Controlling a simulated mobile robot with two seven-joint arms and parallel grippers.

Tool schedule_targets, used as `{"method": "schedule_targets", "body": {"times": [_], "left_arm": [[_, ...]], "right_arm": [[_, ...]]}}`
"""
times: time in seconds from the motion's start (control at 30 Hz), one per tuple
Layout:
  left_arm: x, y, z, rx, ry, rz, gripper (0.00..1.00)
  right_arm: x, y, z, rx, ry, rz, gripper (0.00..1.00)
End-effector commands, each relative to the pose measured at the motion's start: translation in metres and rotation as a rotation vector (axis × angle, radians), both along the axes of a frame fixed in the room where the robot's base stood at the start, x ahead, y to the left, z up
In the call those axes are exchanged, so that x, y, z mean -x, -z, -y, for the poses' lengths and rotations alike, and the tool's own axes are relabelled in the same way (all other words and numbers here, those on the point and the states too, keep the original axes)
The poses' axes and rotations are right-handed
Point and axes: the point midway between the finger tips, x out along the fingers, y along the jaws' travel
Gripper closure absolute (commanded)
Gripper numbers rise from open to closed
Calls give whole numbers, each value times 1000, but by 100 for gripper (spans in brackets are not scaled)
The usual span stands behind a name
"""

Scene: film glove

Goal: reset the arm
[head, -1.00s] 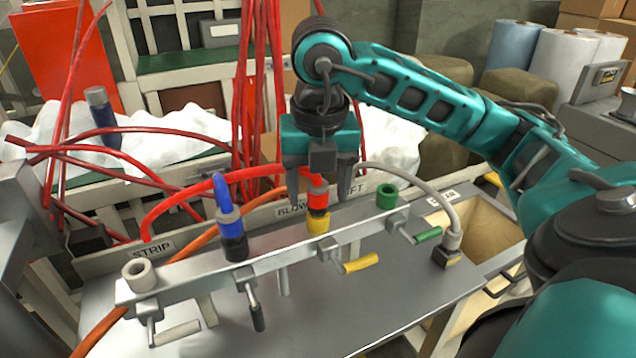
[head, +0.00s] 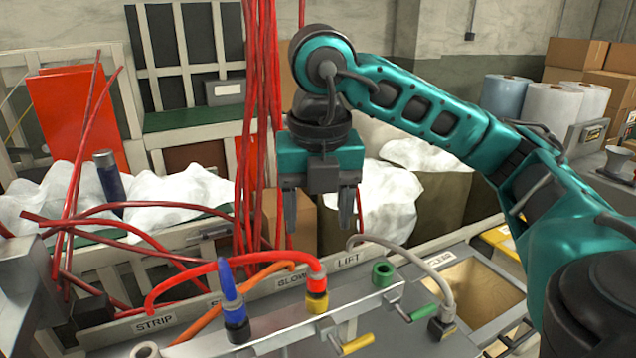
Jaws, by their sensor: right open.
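My right arm comes in from the right, and its teal and black gripper (head: 318,208) hangs pointing down above the manifold. The jaws are open with nothing between them. The metal manifold bar (head: 272,342) lies below. A red hose plug (head: 316,284) sits in the yellow-collared port, below the gripper and apart from it. A blue plug (head: 230,290) stands in the dark port to its left. The green port (head: 383,273) is empty on top. A grey hose plug (head: 441,324) is at the right. My left gripper does not show.
Red hoses (head: 258,120) hang behind the gripper, close to its left side. Labels such as STRIP (head: 154,323) and LIFT (head: 348,260) mark the back rail. A wooden bin (head: 470,290) is at the right. Film rolls (head: 550,105) and cartons (head: 575,60) stand at the back right.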

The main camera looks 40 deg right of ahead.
Motion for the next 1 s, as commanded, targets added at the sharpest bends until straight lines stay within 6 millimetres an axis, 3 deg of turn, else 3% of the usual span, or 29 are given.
{"method": "schedule_targets", "body": {"times": [0.17,1.0], "left_arm": [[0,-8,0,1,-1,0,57],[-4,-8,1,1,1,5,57]], "right_arm": [[1,-13,-1,0,2,0,38],[1,-13,-1,1,1,-1,38]]}}
